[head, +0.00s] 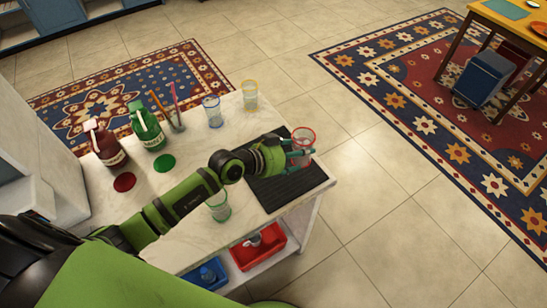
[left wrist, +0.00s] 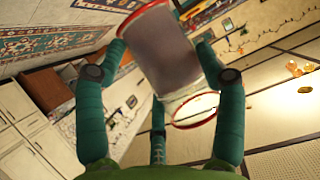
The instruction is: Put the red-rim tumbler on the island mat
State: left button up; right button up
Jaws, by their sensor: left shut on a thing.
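The red-rim tumbler (head: 303,137) is clear glass and appears roughly upright in the head view, at the far right corner of the black ribbed mat (head: 292,190). My left gripper (head: 298,157) reaches across the counter and is shut on the tumbler, with teal fingers around its side. In the left wrist view the left gripper (left wrist: 160,75) has its fingers around the tumbler (left wrist: 165,50), whose glass and red rim fill the middle. Whether the tumbler touches the mat cannot be told. My arm hides part of the mat. My right gripper is not in view.
On the counter (head: 95,190) stand a blue-rim tumbler (head: 212,111), a yellow-rim tumbler (head: 250,95), a green-rim tumbler (head: 218,206), red (head: 104,143) and green (head: 147,125) bottles, and a holder with sticks (head: 176,118). A red bin (head: 258,248) sits below. The mat's near part is clear.

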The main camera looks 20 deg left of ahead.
pick_arm(q)
jog(key=a+f+b, duration=0.1)
jog(key=a, duration=0.1)
jog(key=w+a+f+b, duration=0.1)
jog(key=a+f+b, duration=0.1)
jog(key=w+a+f+b, duration=0.1)
jog(key=a+f, duration=0.1)
jog(key=a, duration=0.1)
jog(key=shift+w+b, duration=0.1)
jog(key=shift+b, duration=0.2)
jog(key=shift+w+a+f+b, duration=0.1)
jog(key=shift+w+a+b, duration=0.05)
jog(key=shift+a+b, duration=0.3)
notch_tip(320, 180, down, 4)
jog(key=b, duration=0.2)
jog(key=shift+b, duration=0.35)
jog(key=shift+a, duration=0.1)
jog(key=o, duration=1.3)
jog(key=shift+c, duration=0.2)
jog(key=shift+f, duration=0.1)
